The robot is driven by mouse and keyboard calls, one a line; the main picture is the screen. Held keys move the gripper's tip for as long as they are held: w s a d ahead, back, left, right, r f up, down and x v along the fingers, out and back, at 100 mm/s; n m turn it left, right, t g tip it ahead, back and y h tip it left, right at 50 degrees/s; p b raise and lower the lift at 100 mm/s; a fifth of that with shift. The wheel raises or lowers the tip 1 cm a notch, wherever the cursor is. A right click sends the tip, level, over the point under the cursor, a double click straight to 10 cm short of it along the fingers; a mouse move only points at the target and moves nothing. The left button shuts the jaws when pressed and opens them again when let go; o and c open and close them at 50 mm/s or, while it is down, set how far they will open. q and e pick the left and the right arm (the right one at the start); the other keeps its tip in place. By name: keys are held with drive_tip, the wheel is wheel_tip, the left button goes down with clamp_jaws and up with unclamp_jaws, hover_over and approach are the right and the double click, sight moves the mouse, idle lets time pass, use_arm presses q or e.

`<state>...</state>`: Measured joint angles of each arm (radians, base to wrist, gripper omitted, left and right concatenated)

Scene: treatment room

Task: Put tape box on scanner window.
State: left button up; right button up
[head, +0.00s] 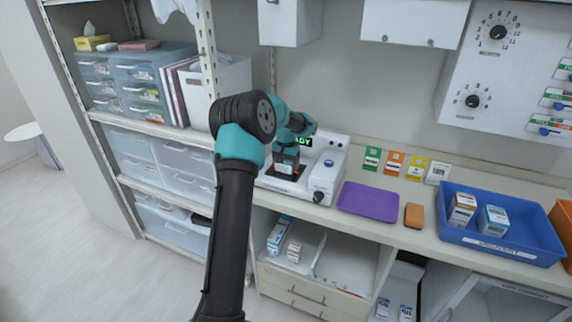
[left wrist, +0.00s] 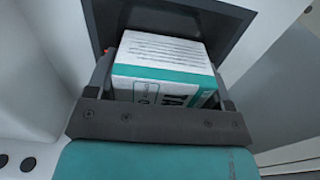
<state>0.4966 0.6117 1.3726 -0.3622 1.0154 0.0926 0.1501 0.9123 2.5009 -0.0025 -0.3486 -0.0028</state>
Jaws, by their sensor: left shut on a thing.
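My left gripper (head: 286,167) is over the white scanner (head: 326,172) on the counter. It is shut on the tape box (left wrist: 160,72), a white and teal carton with dark letters, partly cut off by the gripper, that shows between the fingers in the left wrist view. The dark scanner window (left wrist: 232,22) lies right behind and around the box there. I cannot tell whether the box touches the window. In the head view the gripper hides most of the box and window. My right gripper is out of view.
The scanner's lit green display (head: 304,142) stands behind the gripper. A purple mat (head: 368,201) and an orange block (head: 415,215) lie to its right. A blue tray (head: 470,240) holds two boxes. Several coloured cards (head: 394,163) stand at the back. A shelf with drawers (head: 138,90) is at left.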

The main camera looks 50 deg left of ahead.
use_arm(q)
drive_tip(key=shift+f, duration=0.1)
drive_tip(key=o, duration=1)
wheel_tip(320, 180, up, 12)
drive_tip(key=shift+r, duration=0.15)
idle(0.6)
